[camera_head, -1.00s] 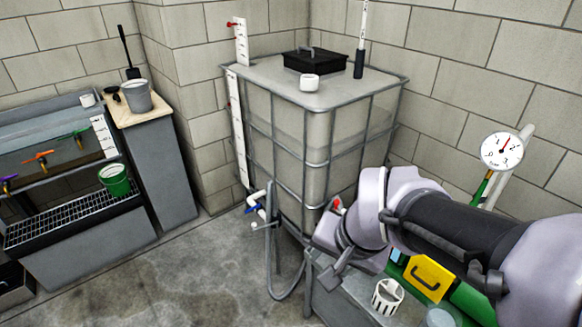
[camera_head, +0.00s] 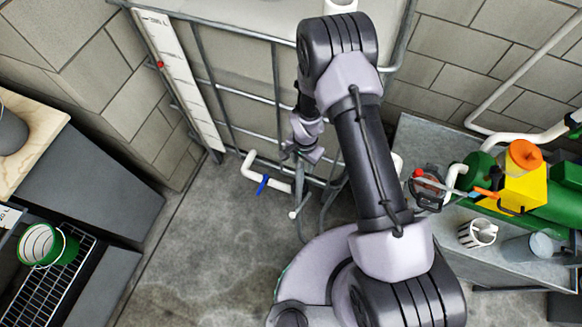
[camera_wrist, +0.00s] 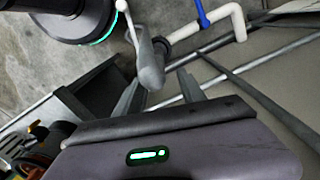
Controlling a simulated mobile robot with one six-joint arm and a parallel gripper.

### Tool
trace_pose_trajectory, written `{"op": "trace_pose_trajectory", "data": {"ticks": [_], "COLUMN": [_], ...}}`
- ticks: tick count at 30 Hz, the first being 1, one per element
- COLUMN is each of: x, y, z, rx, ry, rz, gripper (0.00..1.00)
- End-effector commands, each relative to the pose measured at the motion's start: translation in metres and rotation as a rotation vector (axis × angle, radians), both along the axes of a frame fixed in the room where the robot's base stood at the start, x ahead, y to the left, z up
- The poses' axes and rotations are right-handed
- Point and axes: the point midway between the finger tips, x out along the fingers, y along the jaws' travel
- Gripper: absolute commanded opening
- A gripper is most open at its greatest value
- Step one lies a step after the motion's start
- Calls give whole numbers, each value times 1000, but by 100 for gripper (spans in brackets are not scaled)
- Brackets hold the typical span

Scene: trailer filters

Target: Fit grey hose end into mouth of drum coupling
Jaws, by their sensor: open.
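The grey hose (camera_head: 326,208) hangs in a loop beside the caged tank, below my gripper in the head view. In the wrist view a rounded grey piece that looks like the hose end (camera_wrist: 151,66) lies between the two spread fingers of my gripper (camera_wrist: 160,92). The fingers are open; I cannot tell whether they touch it. In the head view my gripper (camera_head: 306,155) is small and partly merged with the hose and stand behind it. The green drum (camera_head: 556,205) lies on the bench at the right. I cannot make out its coupling mouth for certain.
A white pipe with a blue valve handle (camera_head: 263,184) juts out beside the hose. The metal tank cage (camera_head: 232,88) stands close behind my gripper. The bench holds a slotted white cup (camera_head: 478,232) and a yellow container (camera_head: 522,188).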

Motion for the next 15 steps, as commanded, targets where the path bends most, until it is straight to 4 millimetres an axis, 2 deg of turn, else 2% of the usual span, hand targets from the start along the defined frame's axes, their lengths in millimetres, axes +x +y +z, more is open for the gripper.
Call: {"op": "trace_pose_trajectory", "data": {"ticks": [3, 9, 12, 15], "x": [-2, -2, -1, -1], "y": [0, 0, 0, 1], "z": [-39, -96, -111, -117], "rx": [-1, -1, 0, 0], "ry": [3, 2, 1, 1], "rz": [0, 1, 0, 0], "gripper": [47, 47, 47, 47]}}
